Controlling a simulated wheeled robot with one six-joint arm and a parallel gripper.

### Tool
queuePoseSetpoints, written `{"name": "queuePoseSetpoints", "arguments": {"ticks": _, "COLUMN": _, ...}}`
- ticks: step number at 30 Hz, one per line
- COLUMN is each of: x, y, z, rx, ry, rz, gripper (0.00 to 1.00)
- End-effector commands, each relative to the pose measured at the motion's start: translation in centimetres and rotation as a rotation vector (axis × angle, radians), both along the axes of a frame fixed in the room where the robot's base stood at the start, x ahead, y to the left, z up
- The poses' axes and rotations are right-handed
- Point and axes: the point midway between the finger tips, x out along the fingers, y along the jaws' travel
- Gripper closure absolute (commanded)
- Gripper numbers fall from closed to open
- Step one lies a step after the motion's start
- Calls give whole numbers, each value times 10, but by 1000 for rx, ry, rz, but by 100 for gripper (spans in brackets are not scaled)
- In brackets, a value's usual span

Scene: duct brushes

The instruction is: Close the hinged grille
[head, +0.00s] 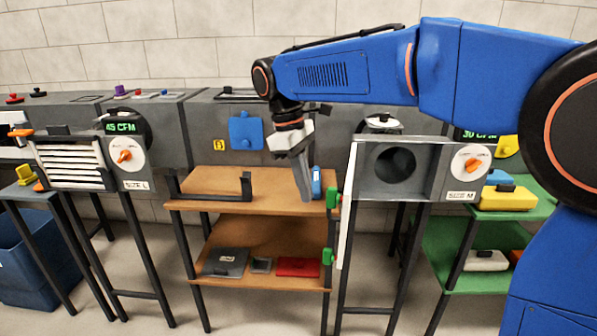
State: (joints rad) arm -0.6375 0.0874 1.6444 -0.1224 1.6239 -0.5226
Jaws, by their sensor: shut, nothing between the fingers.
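The hinged grille (349,205) stands swung open, seen nearly edge-on as a tall white panel at the left side of the SIZE M duct box (430,185). Green pieces (333,198) show on its left side. The round dark duct opening (395,162) is uncovered in the box's recess. My gripper (307,199) points down, shut and empty, over the brown shelf, to the left of the grille and apart from it in the picture. The grille's louvred face is hidden at this angle.
A brown two-level shelf (205,205) holds a black bracket (246,185) and a blue item (316,183). A SIZE L box at left has a white louvred grille (70,163) across its front. A green shelf (535,208) with coloured blocks stands right.

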Motion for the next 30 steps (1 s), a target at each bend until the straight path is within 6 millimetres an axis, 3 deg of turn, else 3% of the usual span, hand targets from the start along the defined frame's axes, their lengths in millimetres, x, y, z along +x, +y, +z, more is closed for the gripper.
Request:
{"name": "queuePoseSetpoints", "arguments": {"ticks": 3, "x": -6, "y": -16, "z": 2, "rx": 2, "ry": -3, "rz": -3, "gripper": 100}}
{"name": "queuePoseSetpoints", "arguments": {"ticks": 9, "x": -12, "y": -28, "z": 2, "rx": 2, "ry": -2, "rz": -1, "gripper": 100}}
{"name": "queuePoseSetpoints", "arguments": {"ticks": 30, "x": -19, "y": -39, "z": 2, "rx": 3, "ry": -3, "rz": 62, "gripper": 100}}
